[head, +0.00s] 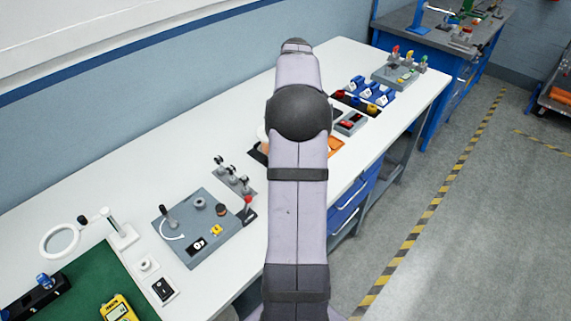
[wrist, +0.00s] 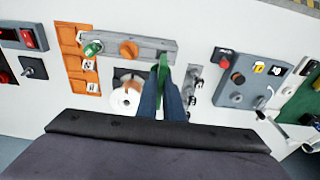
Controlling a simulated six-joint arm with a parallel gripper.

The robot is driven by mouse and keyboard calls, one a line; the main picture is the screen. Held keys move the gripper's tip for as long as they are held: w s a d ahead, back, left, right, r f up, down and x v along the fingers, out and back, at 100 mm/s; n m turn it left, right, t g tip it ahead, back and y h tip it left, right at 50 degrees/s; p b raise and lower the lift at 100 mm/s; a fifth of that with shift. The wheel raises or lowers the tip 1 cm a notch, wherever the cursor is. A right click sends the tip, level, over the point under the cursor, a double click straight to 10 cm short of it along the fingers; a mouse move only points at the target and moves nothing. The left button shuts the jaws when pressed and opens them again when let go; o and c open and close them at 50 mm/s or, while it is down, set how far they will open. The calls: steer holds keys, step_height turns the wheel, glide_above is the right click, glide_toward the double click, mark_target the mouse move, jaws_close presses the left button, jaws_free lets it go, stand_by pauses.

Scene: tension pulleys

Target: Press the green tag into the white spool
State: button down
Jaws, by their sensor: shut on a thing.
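In the wrist view my gripper (wrist: 164,86) points down over the bench, its two dark blue fingers shut on the green tag (wrist: 163,68). The tag stands edge-on to the camera, and its upper end lies over the right end of a grey bar. The white spool (wrist: 127,97) stands just left of the fingers, on a dark base. The tag is apart from the spool in the picture; its height above it is hard to tell.
The grey bar (wrist: 145,50) carries a green knob (wrist: 92,48) and an orange knob (wrist: 128,49). An orange tray (wrist: 72,60) lies left of it. Small black-and-grey posts (wrist: 192,88) stand close on the right. A grey board (head: 196,231) with small parts lies farther along the white bench (head: 95,205).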

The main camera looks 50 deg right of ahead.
steer(key=shift+f+p, duration=1.8)
steer(key=shift+f, duration=2.65)
steer(key=shift+f, duration=0.25)
steer(key=c, duration=1.9)
jaws_free()
steer(key=shift+r+b, duration=0.1)
steer(key=shift+b, duration=0.25)
